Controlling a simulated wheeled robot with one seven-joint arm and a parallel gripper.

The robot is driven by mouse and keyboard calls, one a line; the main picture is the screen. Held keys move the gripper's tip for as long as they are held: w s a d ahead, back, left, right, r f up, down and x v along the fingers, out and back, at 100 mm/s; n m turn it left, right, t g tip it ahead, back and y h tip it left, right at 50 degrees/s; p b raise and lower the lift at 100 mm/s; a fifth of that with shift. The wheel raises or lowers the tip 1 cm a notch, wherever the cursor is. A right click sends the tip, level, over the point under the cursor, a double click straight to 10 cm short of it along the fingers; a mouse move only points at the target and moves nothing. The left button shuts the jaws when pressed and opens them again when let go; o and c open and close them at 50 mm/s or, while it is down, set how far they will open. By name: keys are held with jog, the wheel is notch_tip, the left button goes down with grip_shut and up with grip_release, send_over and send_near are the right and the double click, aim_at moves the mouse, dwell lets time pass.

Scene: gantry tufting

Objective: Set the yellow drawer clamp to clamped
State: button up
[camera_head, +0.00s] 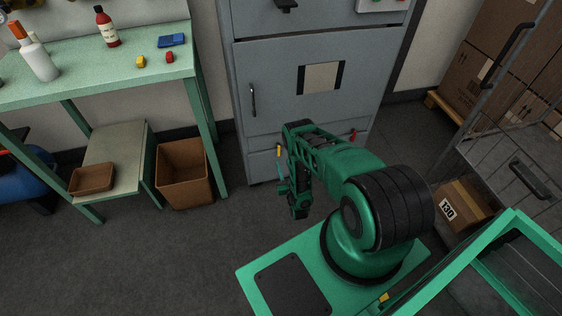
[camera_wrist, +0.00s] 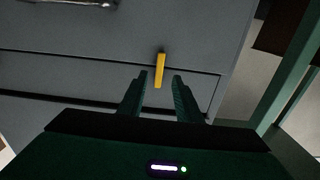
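The yellow drawer clamp (camera_wrist: 160,70) is a short bar on the front of a grey drawer (camera_wrist: 110,85), and it hangs roughly upright in the wrist view. In the head view the clamp (camera_head: 279,151) shows as a small yellow strip at the left of the cabinet's low drawers, beside my arm. My gripper (camera_wrist: 159,77) is open, with one finger on each side of the clamp in the picture. I see a gap on both sides; I cannot tell how far the clamp lies in depth. In the head view my arm hides much of the drawer fronts.
The grey cabinet (camera_head: 281,85) has a door with a black handle (camera_head: 252,100). A red lever (camera_head: 353,134) sits at the drawers' right. A brown bin (camera_head: 184,174) and a green workbench (camera_head: 98,66) stand left. A wire cage (camera_head: 510,150) stands right. Floor left of my base is clear.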

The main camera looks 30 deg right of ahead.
jog(key=v, duration=0.3)
jog(key=shift+s+a, duration=0.1)
jog(key=shift+s, duration=0.25)
